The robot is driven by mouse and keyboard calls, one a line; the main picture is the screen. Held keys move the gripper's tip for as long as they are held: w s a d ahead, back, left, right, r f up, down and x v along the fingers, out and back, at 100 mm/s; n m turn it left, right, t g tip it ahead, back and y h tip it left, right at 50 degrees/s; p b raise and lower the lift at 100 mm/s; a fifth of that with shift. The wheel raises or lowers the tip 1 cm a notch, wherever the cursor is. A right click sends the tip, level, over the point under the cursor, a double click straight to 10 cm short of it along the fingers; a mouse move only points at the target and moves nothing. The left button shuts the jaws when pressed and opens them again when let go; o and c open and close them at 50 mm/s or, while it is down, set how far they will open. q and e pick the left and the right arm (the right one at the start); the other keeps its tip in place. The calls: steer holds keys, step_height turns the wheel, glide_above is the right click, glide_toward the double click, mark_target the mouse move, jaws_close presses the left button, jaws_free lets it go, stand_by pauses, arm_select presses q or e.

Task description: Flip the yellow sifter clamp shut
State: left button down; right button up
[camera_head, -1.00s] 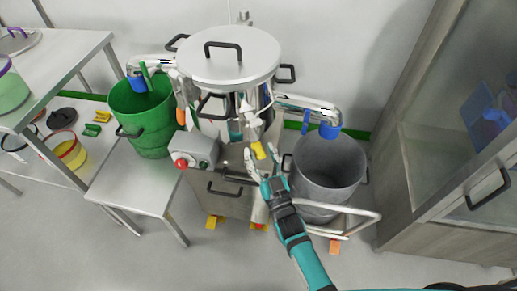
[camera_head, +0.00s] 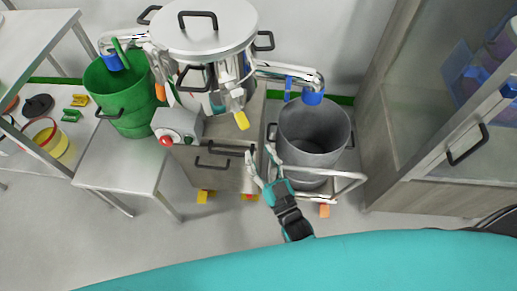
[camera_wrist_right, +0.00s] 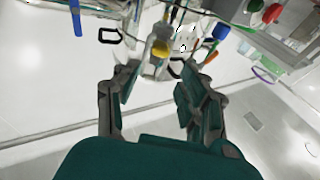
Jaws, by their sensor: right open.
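The yellow sifter clamp (camera_head: 242,120) hangs at the front of the metal sifter (camera_head: 205,38), its yellow tip pointing down and away from the body. It also shows in the right wrist view (camera_wrist_right: 160,48), ahead and between my fingers. My right gripper (camera_head: 258,162) is open and empty. It is below and slightly right of the clamp in the head view, apart from it. In the right wrist view the open fingers (camera_wrist_right: 150,85) frame the sifter. My left gripper is not in view.
A green bucket (camera_head: 118,112) stands left of the sifter and a grey bin (camera_head: 312,130) on a wheeled frame stands right. A control box with a red button (camera_head: 166,141) is at the sifter's front left. A cabinet (camera_head: 455,130) closes off the right side. Floor is clear in front.

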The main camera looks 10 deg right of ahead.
steer(key=w+r+g+p, duration=0.1)
steer(key=r+p, duration=0.1)
steer(key=r, duration=0.1)
steer(key=w+r+g+p, duration=0.1)
steer(key=w+r+p, duration=0.1)
steer(key=r, duration=0.1)
steer(key=w+a+r+g+p, duration=0.1)
steer(key=r+p, duration=0.1)
steer(key=r, duration=0.1)
steer(key=shift+w+g, duration=0.25)
steer(key=shift+g, duration=0.15)
jaws_close()
step_height(320, 180, up, 7)
steer(key=s+d+g+h+p, duration=0.1)
steer(key=s+g+h+p, duration=0.1)
steer(key=g+p, duration=0.25)
glide_above(246, 122)
steer(key=shift+g, duration=0.35)
steer(key=f, duration=0.3)
steer(key=f+p, duration=0.1)
steer(key=f, duration=0.2)
steer(key=shift+s+d, duration=0.1)
steer(key=shift+s, duration=0.1)
step_height(246, 122, down, 2)
steer(key=shift+w+f, duration=0.15)
steer(key=shift+f, duration=0.6)
steer(key=shift+w, duration=0.1)
